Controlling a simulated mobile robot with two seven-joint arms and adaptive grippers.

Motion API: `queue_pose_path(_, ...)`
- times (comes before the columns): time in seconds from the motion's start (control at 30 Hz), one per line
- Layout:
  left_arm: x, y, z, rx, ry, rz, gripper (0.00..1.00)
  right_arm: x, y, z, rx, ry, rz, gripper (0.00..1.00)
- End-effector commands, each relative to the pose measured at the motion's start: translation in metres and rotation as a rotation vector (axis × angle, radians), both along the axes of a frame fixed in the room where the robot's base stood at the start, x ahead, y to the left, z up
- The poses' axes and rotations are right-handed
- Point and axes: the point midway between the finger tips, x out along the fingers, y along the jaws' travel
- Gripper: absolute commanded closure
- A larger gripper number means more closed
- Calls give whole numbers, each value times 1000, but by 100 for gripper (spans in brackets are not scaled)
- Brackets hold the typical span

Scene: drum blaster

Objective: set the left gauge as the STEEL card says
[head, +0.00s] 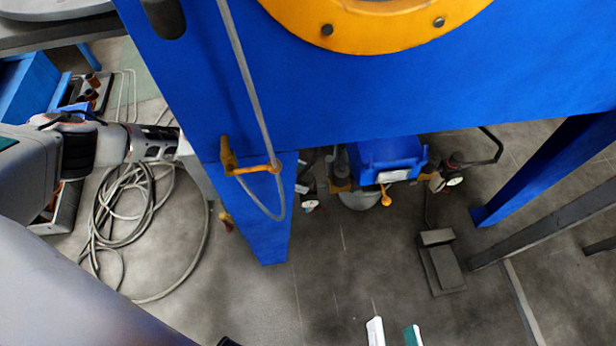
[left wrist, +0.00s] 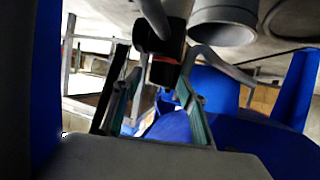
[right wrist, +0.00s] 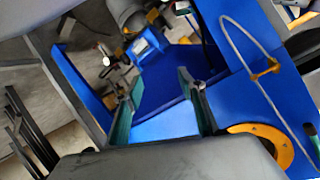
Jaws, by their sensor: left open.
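Two small white-faced gauges show under the blue machine in the head view: a left gauge (head: 311,204) and a right one (head: 455,181). Their readings are too small to make out. No card reading STEEL is legible. My left arm reaches in from the left; its gripper is hidden by the blue panel in the head view. In the left wrist view my left gripper (left wrist: 160,75) is open, with a black, red-banded cylinder (left wrist: 166,68) showing between its fingers; contact cannot be told. My right gripper (head: 395,333) is open and empty near the bottom edge; a white-faced gauge (right wrist: 106,61) shows beyond it.
The blue machine (head: 190,90) has a yellow ring (head: 375,40) and a hanging grey hose (head: 240,60). A blue box with a white label (head: 393,175) sits between the gauges. A grey pedal (head: 440,262) and coiled cables (head: 125,205) lie on the floor. The middle floor is clear.

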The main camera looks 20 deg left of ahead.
Motion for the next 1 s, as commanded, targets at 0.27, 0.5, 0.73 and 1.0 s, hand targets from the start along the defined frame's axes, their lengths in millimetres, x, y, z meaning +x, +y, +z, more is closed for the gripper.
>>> queue_pose_path(0.27,6,-20,-10,1,0,0,58,-1,7,1,62,14,-27,60)
queue_pose_path(0.5,7,-21,-9,2,-2,0,58,-1,7,1,63,13,-26,60)
queue_pose_path(0.73,7,-21,-9,2,-2,0,98,-1,6,0,58,13,-24,60)
queue_pose_path(1.0,5,-21,-15,0,0,-64,97,-7,10,-10,123,47,-51,60)
